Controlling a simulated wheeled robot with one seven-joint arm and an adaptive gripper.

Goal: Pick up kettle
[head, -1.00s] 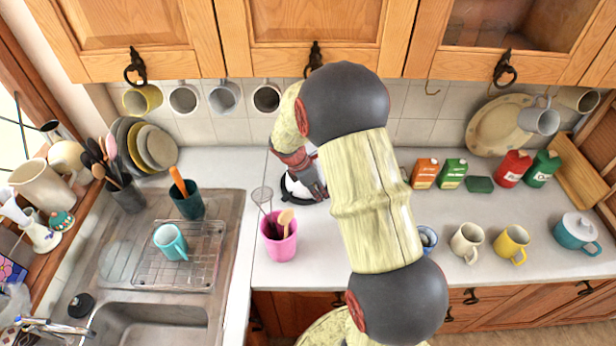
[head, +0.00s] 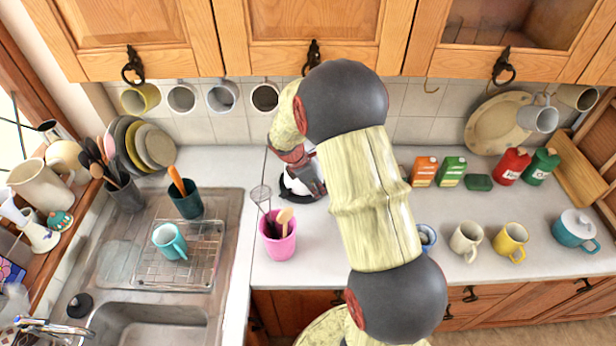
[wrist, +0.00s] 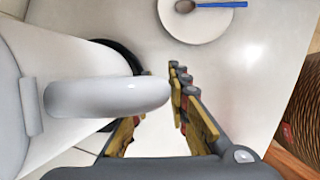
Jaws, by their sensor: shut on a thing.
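The kettle (head: 293,184) is white with a dark rim at its base and stands out on the counter behind the pink cup. My arm hides much of it in the head view. In the wrist view its white body (wrist: 35,105) fills the left side, and its rounded handle (wrist: 105,96) reaches between the fingers. My gripper (wrist: 157,118) is shut on this handle. In the head view my gripper (head: 312,184) is at the kettle's right side, partly covered by my arm. I cannot tell whether the kettle is clear of the counter.
A pink cup with utensils (head: 278,238) stands in front of the kettle. A white plate with a spoon (wrist: 198,18) lies nearby. Mugs (head: 466,240) stand to the right, tins (head: 452,171) behind them. Cabinets (head: 300,40) hang above; the sink (head: 150,325) is left.

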